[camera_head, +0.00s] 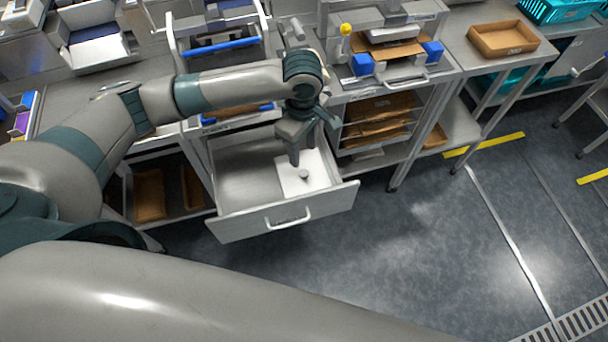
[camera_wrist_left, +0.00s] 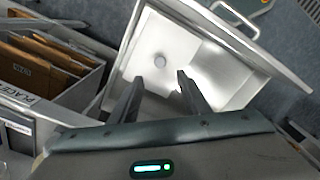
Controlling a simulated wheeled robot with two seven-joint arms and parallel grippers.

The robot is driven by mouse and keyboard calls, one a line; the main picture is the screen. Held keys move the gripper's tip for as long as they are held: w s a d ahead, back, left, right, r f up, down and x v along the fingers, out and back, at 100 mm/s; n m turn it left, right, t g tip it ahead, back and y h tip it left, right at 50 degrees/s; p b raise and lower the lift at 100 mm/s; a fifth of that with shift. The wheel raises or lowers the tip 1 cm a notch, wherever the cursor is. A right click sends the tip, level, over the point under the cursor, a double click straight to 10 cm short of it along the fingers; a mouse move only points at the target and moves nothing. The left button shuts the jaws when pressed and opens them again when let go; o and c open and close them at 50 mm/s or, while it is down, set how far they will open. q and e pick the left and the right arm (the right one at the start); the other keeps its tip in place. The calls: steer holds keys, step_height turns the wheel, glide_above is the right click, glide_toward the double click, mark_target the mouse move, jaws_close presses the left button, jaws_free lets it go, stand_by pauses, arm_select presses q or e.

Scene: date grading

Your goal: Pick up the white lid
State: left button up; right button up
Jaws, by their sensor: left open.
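The white lid (camera_head: 316,181) is a flat square plate with a small round grey knob. It lies inside the open metal drawer (camera_head: 240,183), toward the drawer's right side. In the left wrist view the lid (camera_wrist_left: 178,46) shows at the drawer's left, with its knob in front of the fingertips. My left gripper (camera_head: 294,158) points down into the drawer over the lid's back left part and hides a little of it. In the left wrist view its two fingers (camera_wrist_left: 160,77) are apart with nothing between them. My right gripper is out of view.
The drawer front with its handle (camera_head: 288,218) stands out over the floor. A rack of brown folders (camera_head: 380,120) stands right of the drawer. A bench with a blue-handled device (camera_head: 220,47) is behind. The floor at right (camera_head: 430,240) is clear.

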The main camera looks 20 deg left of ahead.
mark_target(303, 173)
arm_select(q)
step_height(303, 173, down, 4)
steer(key=shift+f, duration=0.45)
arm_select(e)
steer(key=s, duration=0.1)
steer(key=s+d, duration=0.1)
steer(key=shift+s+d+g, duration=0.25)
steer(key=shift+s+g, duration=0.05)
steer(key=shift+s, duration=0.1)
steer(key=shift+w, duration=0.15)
arm_select(q)
steer(key=shift+f+p, duration=0.45)
steer(key=shift+f, duration=0.05)
steer(key=shift+s+d+f+p, duration=0.15)
steer(key=shift+f+p, duration=0.25)
steer(key=shift+f, duration=1.7)
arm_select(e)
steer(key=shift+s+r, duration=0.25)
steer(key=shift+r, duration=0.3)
arm_select(q)
jaws_close()
